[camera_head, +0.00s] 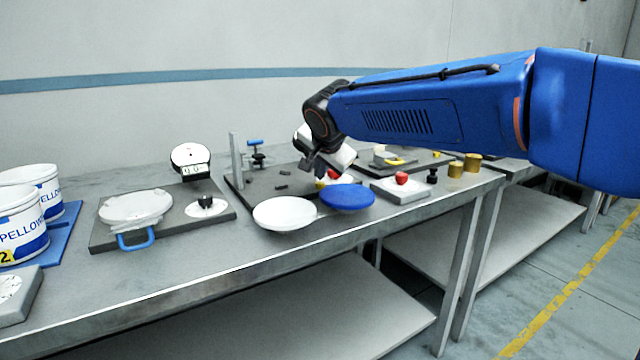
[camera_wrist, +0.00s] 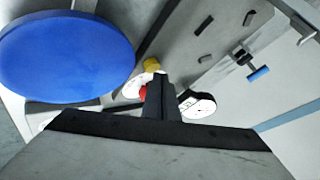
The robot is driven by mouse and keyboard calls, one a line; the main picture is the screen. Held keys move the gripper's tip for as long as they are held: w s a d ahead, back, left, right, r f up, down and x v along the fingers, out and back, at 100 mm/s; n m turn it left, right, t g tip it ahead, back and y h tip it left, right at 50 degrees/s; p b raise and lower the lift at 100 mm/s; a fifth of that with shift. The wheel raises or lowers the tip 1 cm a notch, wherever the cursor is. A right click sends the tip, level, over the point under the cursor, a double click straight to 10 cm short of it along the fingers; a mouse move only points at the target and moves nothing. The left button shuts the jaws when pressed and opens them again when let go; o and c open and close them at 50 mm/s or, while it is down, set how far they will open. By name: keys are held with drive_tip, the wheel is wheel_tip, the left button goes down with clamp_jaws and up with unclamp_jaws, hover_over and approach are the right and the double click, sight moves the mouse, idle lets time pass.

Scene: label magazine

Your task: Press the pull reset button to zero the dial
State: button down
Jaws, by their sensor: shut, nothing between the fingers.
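My gripper (camera_head: 314,168) is shut and empty, pointing down above the dark board (camera_head: 262,183) in the head view. In the wrist view its dark fingers (camera_wrist: 160,80) are together. A red button (camera_wrist: 143,92) and a yellow one (camera_wrist: 151,64) show close beside the fingertips, the red one partly hidden by them. A white round dial (camera_wrist: 197,104) with red marks lies just right of the fingers; its reading is too small to tell. In the head view the yellow button (camera_head: 320,184) and red button (camera_head: 333,174) show just below my gripper. I cannot tell whether anything is touched.
A blue disc (camera_head: 347,197) and a white disc (camera_head: 285,213) stand at the table's front edge. Another red button (camera_head: 401,178) sits on a grey block to the right. A post (camera_head: 236,158) and a blue-handled clamp (camera_head: 256,150) stand left of my gripper. Paint cans (camera_head: 18,222) are far left.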

drive_tip(key=shift+f, duration=0.5)
idle(0.8)
drive_tip(key=shift+r, duration=0.95)
drive_tip(key=shift+r, duration=0.1)
wheel_tip(320, 180, up, 5)
drive_tip(key=shift+f, duration=0.1)
idle(0.5)
